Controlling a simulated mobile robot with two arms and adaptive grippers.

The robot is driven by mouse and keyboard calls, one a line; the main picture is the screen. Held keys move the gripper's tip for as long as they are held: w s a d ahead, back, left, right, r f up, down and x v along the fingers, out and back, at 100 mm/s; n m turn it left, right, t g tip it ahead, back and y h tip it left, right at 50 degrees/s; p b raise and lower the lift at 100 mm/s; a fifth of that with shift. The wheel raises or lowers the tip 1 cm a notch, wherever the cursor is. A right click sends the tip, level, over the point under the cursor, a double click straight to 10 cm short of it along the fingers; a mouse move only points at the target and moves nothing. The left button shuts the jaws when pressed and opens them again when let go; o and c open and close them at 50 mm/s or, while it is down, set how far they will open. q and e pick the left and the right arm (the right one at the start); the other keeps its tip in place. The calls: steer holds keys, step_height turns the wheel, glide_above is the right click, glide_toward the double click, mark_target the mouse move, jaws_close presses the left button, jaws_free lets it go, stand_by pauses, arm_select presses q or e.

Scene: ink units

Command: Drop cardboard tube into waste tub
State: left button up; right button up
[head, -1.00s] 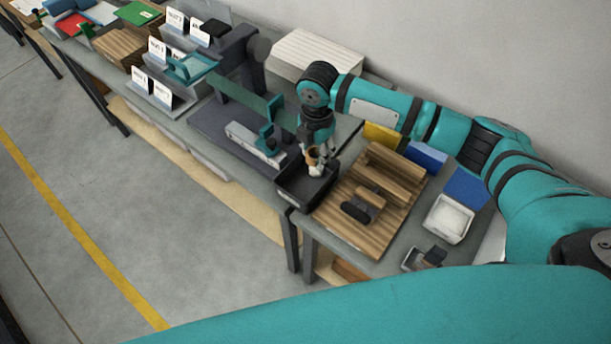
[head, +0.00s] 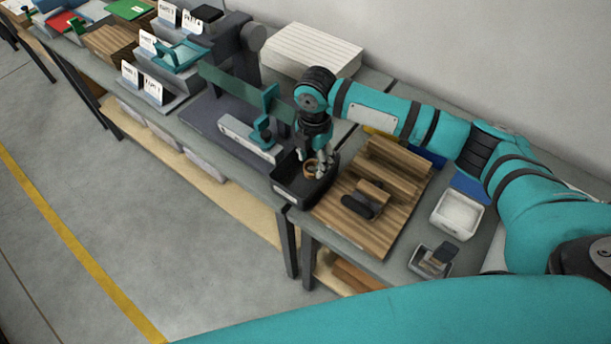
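The waste tub (head: 284,193) is a black open tray at the middle of the table's front edge. The cardboard tube (head: 311,169) shows as a small brown ring low between my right fingers, over or inside the tub. My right gripper (head: 315,162) points down over the tub. Its fingers look spread, with the tube below and between them. The tube's lower part is hidden, so I cannot tell whether it touches the tub floor. My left gripper is not in view.
A wooden slatted board (head: 385,190) with a dark-handled tool (head: 362,203) lies right of the tub. A white container (head: 457,214) and a small grey tray (head: 430,261) are farther right.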

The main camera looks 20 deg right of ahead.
steer(key=shift+o, duration=1.3)
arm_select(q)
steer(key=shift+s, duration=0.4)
arm_select(e)
steer(key=shift+r, duration=0.15)
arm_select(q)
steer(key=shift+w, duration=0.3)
arm_select(e)
step_height(320, 180, up, 12)
